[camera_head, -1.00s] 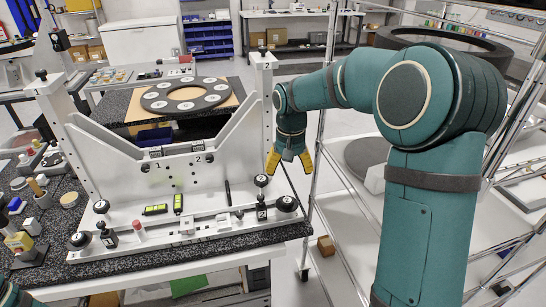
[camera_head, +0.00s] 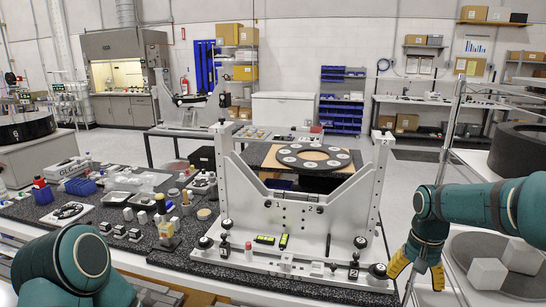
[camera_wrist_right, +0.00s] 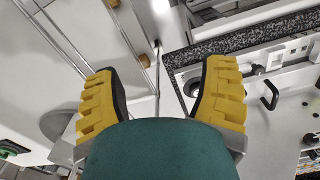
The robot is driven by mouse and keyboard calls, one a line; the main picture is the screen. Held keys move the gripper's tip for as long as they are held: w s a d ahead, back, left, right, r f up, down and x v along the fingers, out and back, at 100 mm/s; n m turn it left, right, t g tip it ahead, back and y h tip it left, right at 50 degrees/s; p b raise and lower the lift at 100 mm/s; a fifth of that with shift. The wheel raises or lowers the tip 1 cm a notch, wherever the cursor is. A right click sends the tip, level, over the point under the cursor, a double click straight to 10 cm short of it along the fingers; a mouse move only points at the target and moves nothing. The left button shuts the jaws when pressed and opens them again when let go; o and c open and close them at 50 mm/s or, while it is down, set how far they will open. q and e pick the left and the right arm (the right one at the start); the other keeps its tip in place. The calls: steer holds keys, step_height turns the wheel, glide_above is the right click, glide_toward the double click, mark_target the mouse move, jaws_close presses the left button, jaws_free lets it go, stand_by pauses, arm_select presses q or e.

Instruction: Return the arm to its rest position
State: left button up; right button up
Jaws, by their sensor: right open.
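My right arm comes in from the right in the head view. Its gripper (camera_head: 418,274) has yellow fingers and hangs pointing down, just right of the granite table's right edge. In the right wrist view the yellow fingers (camera_wrist_right: 160,95) are spread wide with nothing between them. My left arm shows only as a teal link at the lower left of the head view; its gripper is out of frame.
The white mirror fixture (camera_head: 296,208) stands on the granite table (camera_head: 190,262) left of my right gripper. A dark ring (camera_head: 312,148) lies on a table behind.

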steer(key=a+f+n+y, duration=0.1)
steer(key=a+f, duration=0.4)
steer(key=f, duration=0.3)
steer(key=a+f+n+y, duration=0.1)
steer(key=a+f, duration=0.3)
steer(key=f, duration=0.5)
steer(key=s+a+f+n+t+y+b, duration=0.1)
steer(key=s+a+f+t+y, duration=0.1)
steer(key=s+a+f, duration=1)
steer(key=s+f, duration=0.2)
steer(key=s, duration=0.2)
steer(key=shift+a, duration=0.3)
